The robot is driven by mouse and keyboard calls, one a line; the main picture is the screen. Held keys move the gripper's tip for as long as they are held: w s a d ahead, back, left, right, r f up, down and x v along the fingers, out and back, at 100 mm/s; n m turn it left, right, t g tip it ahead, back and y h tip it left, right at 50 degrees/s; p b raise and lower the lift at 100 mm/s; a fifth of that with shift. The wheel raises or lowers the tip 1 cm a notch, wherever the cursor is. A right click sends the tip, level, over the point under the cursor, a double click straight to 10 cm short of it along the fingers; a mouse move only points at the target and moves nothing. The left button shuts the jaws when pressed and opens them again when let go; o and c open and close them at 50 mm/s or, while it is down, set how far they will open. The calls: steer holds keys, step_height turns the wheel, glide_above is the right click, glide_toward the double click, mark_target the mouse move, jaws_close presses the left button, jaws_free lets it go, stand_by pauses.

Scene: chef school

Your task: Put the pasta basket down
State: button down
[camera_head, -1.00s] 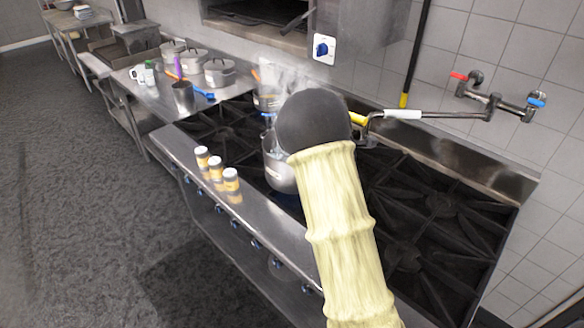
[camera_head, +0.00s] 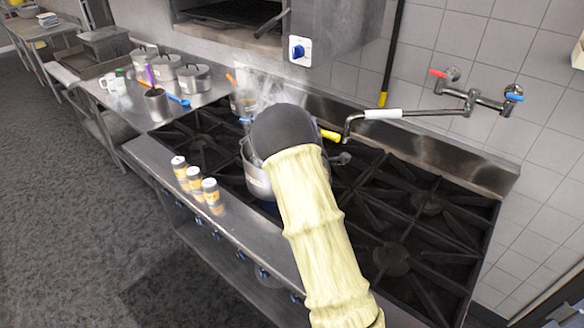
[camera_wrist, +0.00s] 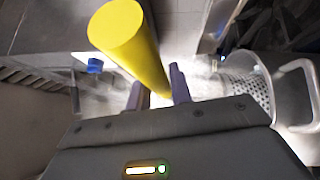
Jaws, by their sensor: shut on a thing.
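The pasta basket's yellow handle (camera_wrist: 128,38) runs between the two fingers of my gripper (camera_wrist: 158,90) in the wrist view. The gripper is shut on it. A perforated metal wall (camera_wrist: 245,88), apparently the basket, shows at the right of the wrist view, inside a metal rim with a loop handle. In the head view the yellow handle's end (camera_head: 330,135) sticks out right of my arm. A metal pot (camera_head: 257,182) stands on the stove behind my arm. My arm hides the gripper and most of the basket there. I cannot tell whether the basket touches the pot's bottom.
Black burner grates (camera_head: 405,225) to the right are empty. Three small jars (camera_head: 194,180) stand on the stove's front ledge. Another steaming pot (camera_head: 243,102) is behind. A jointed wall faucet (camera_head: 410,113) reaches over the stove. Lidded pots (camera_head: 193,80) stand on the left counter.

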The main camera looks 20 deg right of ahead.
step_height(320, 180, down, 5)
steer(key=shift+r+p, duration=0.15)
steer(key=shift+p, duration=0.6)
steer(key=shift+f+p, duration=0.8)
steer(key=shift+f, duration=1.4)
steer(key=c, duration=1.3)
jaws_free()
steer(key=shift+o, duration=0.2)
